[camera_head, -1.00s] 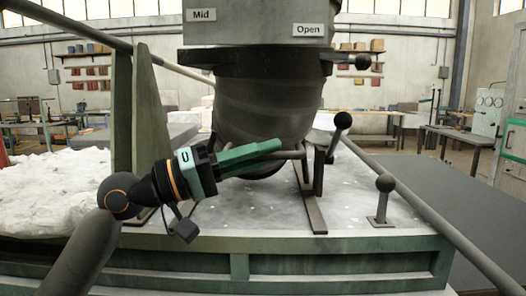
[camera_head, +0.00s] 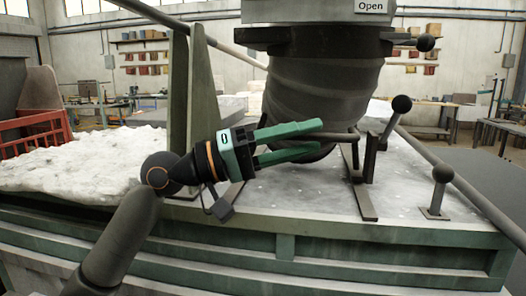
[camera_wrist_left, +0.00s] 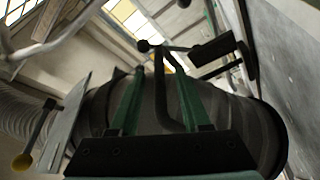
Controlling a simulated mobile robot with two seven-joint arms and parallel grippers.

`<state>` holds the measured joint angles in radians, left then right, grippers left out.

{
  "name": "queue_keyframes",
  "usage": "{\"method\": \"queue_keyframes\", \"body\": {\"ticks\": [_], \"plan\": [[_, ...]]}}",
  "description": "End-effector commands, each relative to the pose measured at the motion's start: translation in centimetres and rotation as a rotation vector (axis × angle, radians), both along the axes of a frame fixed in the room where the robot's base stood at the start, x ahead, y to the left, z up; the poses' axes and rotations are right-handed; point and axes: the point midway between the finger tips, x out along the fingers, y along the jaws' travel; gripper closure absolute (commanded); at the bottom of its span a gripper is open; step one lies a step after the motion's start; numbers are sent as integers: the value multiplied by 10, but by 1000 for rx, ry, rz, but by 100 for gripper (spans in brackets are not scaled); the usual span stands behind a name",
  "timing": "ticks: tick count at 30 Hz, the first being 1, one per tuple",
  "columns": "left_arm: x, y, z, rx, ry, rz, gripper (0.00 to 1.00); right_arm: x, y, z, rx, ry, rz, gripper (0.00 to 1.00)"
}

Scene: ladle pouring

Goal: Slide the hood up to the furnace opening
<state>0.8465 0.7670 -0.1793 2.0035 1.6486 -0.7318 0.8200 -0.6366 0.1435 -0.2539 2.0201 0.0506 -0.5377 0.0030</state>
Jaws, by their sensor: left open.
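The dark grey, ribbed round body that looks like the hood (camera_head: 322,85) hangs above the pale speckled top of a green bench in the head view. It fills the middle of the left wrist view (camera_wrist_left: 80,112). A thin bar (camera_head: 340,137) sticks out at its lower front. My left gripper (camera_head: 320,135) has its two green fingers spread, one above and one below the bar's line. In the left wrist view a dark bar (camera_wrist_left: 163,85) runs between the fingers; contact cannot be told. The furnace opening is not clearly visible. My right gripper is not in view.
A sign reading "Open" (camera_head: 370,6) is on the housing above. A long sloping rail (camera_head: 480,205) edges the bench there. Upright green plates (camera_head: 190,100) and a white lumpy heap (camera_head: 70,165) are on the left.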

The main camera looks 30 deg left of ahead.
Motion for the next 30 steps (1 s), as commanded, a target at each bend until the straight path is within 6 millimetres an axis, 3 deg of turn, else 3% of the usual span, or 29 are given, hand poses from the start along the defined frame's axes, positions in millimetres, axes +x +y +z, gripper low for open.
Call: {"method": "queue_keyframes", "body": {"ticks": [9, 15, 30], "plan": [[-35, 52, -18, 2, 2, 4, 53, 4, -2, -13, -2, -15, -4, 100], [-50, 73, -22, 0, 1, 0, 53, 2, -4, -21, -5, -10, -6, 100], [-58, 84, -22, 2, 0, 0, 53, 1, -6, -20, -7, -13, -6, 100]]}}
